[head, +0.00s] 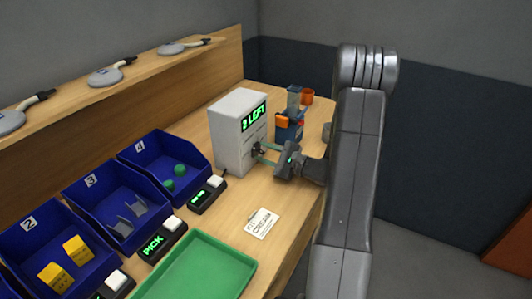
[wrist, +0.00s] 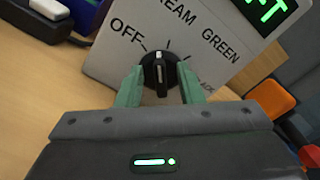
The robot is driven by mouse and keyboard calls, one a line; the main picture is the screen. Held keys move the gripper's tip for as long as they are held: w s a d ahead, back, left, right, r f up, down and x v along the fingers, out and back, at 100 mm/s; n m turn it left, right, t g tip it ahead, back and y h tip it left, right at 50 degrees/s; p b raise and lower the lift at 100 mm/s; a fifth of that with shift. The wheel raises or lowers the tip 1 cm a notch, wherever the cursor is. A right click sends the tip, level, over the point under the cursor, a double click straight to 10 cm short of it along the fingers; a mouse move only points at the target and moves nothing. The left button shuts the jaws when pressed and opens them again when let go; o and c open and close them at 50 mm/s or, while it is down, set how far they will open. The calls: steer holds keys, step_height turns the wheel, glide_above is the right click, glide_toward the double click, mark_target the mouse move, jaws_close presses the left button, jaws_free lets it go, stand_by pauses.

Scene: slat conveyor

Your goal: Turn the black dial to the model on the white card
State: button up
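The black dial (wrist: 160,75) is on the front of a white box (head: 229,134). In the wrist view its white mark points up, between the OFF tick and the tick to its right. The labels read OFF, CREAM, GREEN and one more partly hidden by a finger. The white card (head: 262,224) lies flat on the bench in front of the box; its larger line appears to read CREAM. My gripper (wrist: 160,88) is at the dial, one green finger on each side. The fingers are apart, and I see no clear grip on the dial's narrow raised bar.
A green tray (head: 205,268) and blue bins (head: 165,165) with blocks and other parts are left of the card. A small unit reading PICK (head: 160,240) stands before the bins. A blue container and orange cups (head: 307,96) stand behind my gripper.

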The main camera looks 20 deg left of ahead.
jaws_close()
steer(key=shift+w+m+b, duration=0.15)
steer(key=shift+m+b, duration=0.15)
steer(key=shift+m, duration=1.6)
jaws_free()
steer(key=d+b, duration=0.1)
steer(key=d, duration=0.8)
steer(key=s+d+b, duration=0.1)
steer(key=d, duration=0.3)
steer(key=shift+d+b, duration=0.3)
steer(key=shift+d, duration=0.1)
